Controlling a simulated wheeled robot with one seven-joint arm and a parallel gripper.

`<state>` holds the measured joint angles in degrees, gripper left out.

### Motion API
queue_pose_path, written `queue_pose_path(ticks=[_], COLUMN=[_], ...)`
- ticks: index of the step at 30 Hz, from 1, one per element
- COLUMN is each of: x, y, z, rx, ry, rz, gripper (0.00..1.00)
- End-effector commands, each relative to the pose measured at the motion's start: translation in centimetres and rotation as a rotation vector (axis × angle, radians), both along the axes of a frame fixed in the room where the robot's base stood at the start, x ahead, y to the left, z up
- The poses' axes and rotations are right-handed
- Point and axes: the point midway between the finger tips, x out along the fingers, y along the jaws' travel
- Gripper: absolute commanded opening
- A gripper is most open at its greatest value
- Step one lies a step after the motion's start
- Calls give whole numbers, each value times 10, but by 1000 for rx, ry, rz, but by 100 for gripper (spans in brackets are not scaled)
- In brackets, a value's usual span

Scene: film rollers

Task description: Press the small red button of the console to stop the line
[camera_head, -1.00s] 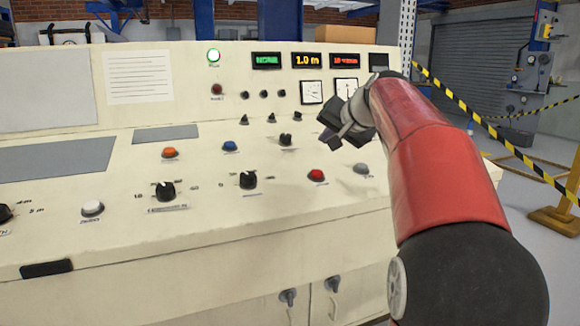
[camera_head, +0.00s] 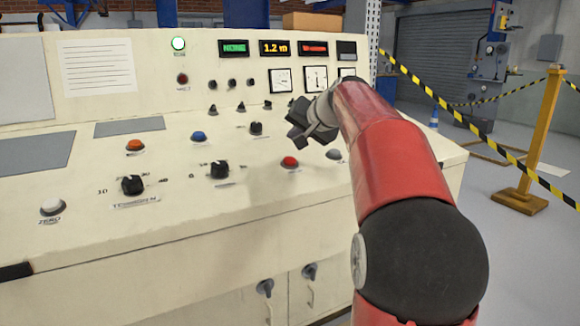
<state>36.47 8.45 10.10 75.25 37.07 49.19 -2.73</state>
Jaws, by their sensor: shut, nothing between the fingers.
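The cream console (camera_head: 150,225) fills the left and middle of the head view. The small red button (camera_head: 290,162) sits on its sloped panel, right of the middle. A dark red round piece (camera_head: 182,79) is on the upright panel under a lit green lamp. My gripper (camera_head: 299,136) is shut and empty. It hangs above the panel, just behind and above the red button in the picture, apart from it. My red and black arm comes in from the lower right.
Near the red button are a grey-white button (camera_head: 334,154), a black knob (camera_head: 219,170), a blue button (camera_head: 198,137) and an orange button (camera_head: 134,146). Displays and dials line the upright panel. A yellow post (camera_head: 538,130) with striped tape stands at right on open floor.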

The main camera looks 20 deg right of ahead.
Motion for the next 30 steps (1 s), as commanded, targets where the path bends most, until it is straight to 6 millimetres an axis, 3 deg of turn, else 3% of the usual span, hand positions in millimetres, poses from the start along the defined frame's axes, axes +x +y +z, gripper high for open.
queue_pose_path(ticks=[3, 9, 30], x=[4, 8, 9], y=[0, 0, 0], z=[-21, -36, -39], rx=[0, 0, -1], ry=[0, 0, -1], rz=[0, 0, 0], gripper=[0, 0, 0])
